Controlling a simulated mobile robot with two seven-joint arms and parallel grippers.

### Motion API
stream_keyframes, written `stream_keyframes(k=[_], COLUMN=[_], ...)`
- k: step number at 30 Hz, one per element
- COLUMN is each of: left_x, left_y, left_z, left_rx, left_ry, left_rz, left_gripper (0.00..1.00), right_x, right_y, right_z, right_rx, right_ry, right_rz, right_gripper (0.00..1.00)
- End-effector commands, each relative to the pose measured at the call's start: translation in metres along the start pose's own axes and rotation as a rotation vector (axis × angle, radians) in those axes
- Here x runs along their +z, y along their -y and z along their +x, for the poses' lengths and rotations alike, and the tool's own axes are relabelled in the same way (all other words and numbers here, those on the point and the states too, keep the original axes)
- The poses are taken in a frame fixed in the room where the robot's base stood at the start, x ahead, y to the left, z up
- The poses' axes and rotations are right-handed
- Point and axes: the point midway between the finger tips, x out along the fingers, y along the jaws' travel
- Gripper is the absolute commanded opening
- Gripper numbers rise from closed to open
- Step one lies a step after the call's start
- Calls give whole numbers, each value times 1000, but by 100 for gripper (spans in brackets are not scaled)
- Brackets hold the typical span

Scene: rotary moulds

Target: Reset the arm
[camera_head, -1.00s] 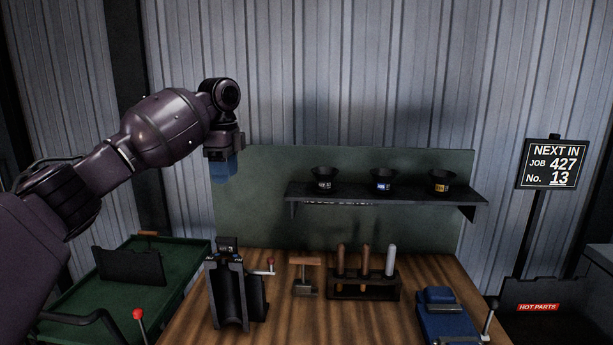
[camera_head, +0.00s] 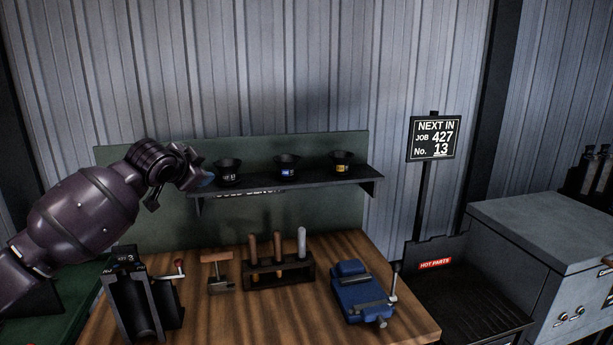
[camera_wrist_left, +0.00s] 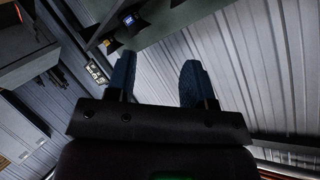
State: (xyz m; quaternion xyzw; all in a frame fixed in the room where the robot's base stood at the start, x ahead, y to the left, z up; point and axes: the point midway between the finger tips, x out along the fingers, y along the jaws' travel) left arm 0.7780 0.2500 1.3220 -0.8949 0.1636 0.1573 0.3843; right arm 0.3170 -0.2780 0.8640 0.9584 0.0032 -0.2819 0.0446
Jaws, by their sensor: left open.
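My left arm comes in from the left in the head view. Its left gripper (camera_head: 207,181) is in front of the green back panel, beside the left end of the shelf in the picture. In the left wrist view the gripper (camera_wrist_left: 158,85) shows two blue fingers standing apart with nothing between them. Beyond the fingers is the ribbed metal wall. The nearest black cup (camera_head: 229,171) on the shelf (camera_head: 300,181) looks close to the fingertips in the head view; I cannot tell the gap. My right gripper is not in view.
The wooden bench (camera_head: 240,312) holds a black split mould (camera_head: 140,305), a tool rack (camera_head: 278,271) with several handles, and a blue vise-like fixture (camera_head: 360,291). More cups (camera_head: 287,167) stand on the shelf. A sign (camera_head: 434,138) and a grey cabinet (camera_head: 545,235) are to the right.

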Motion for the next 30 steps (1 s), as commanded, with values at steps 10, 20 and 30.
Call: stream_keyframes(k=[10,20,30], left_x=[53,129,230], left_y=[-127,-220,-306], left_z=[2,-32,-87], left_rx=[-37,-80,-135], left_ry=[-254,-333,-235], left_rz=[-186,-363,-512], left_gripper=[48,48,48], right_x=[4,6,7], right_y=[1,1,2], right_z=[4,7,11], right_rx=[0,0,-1], right_ry=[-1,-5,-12], right_rz=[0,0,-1], right_gripper=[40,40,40])
